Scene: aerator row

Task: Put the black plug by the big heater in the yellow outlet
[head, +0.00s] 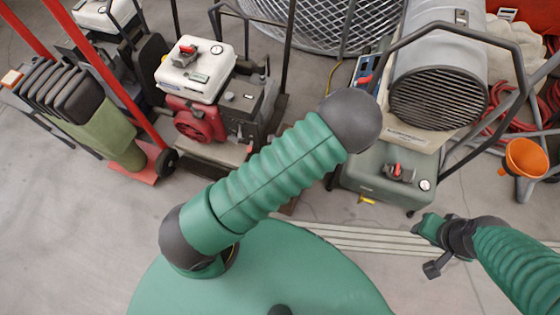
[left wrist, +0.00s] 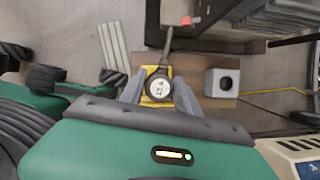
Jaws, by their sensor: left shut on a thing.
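In the left wrist view my left gripper (left wrist: 158,94) is shut on the black plug (left wrist: 163,73), a round dark body with a pale face and a dark cord running up. The yellow outlet (left wrist: 154,101) shows directly behind the plug, on a brown board. I cannot tell whether the plug is seated in it or just above it. In the head view the big heater (head: 438,95), a grey cylinder with a dark grille, stands at the upper right; my left gripper is hidden there. My right gripper (head: 430,228) hangs at the right; its fingers are not clear.
A pale square box (left wrist: 222,82) sits on the board beside the yellow outlet, with a yellow cord nearby. A red-and-white generator (head: 199,90), a red hand truck (head: 122,90) and an orange funnel (head: 526,157) stand around. Bare floor lies at lower left.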

